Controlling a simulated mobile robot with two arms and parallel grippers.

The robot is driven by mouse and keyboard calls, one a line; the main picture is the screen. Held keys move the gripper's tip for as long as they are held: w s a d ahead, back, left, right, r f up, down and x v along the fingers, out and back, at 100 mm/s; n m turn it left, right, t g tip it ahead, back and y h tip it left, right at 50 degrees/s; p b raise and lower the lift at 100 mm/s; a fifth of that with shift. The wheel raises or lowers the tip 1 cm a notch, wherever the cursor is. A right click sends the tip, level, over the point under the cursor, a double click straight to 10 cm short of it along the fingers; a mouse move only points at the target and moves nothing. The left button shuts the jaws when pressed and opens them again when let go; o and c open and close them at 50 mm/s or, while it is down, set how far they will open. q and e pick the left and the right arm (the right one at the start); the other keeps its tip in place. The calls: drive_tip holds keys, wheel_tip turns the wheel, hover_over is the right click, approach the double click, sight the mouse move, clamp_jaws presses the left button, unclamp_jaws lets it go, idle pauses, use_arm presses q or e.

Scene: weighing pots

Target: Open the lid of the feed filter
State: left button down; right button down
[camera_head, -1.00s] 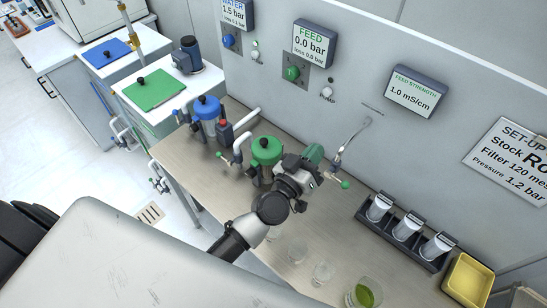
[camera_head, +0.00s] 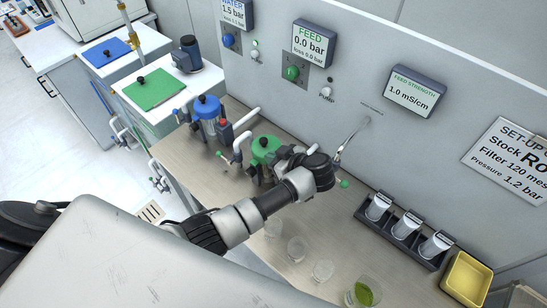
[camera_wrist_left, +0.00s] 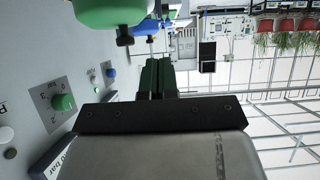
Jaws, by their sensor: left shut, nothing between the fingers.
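The feed filter's green lid (camera_head: 265,146) is on its housing on the bench, partly hidden by my left gripper in the head view. The lid looks closed. In the left wrist view a green rounded part (camera_wrist_left: 108,10) fills the top left, with a dark knob (camera_wrist_left: 125,38) below it. My left gripper (camera_wrist_left: 157,64) is shut and empty, its dark green fingers just right of that knob with a visible gap. In the head view the gripper (camera_head: 273,160) points left, close beside the filter; contact cannot be told there. My right gripper is not in view.
A blue-lidded filter (camera_head: 207,108) stands left of the green one. A bent tap (camera_head: 347,140) is on the wall behind. A rack of white cups (camera_head: 405,228), several clear beakers (camera_head: 323,270) and a yellow tray (camera_head: 466,278) occupy the right of the bench.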

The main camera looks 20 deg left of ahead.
sight(257, 154)
use_arm(q)
drive_tip(key=b+x, duration=0.4)
drive_tip(key=w+b+x, duration=0.1)
drive_tip(key=b+x, duration=0.1)
drive_tip(key=x, duration=0.1)
drive_tip(key=shift+w+d+f, duration=0.1)
drive_tip(key=shift+d+f, duration=0.1)
drive_tip(key=shift+d, duration=0.15)
drive_tip(key=shift+w+a+f, duration=0.2)
drive_tip(key=shift+w+a, duration=0.25)
drive_tip(key=shift+a, duration=0.15)
drive_tip(key=shift+w+a+f, duration=0.1)
drive_tip(key=shift+a, duration=0.25)
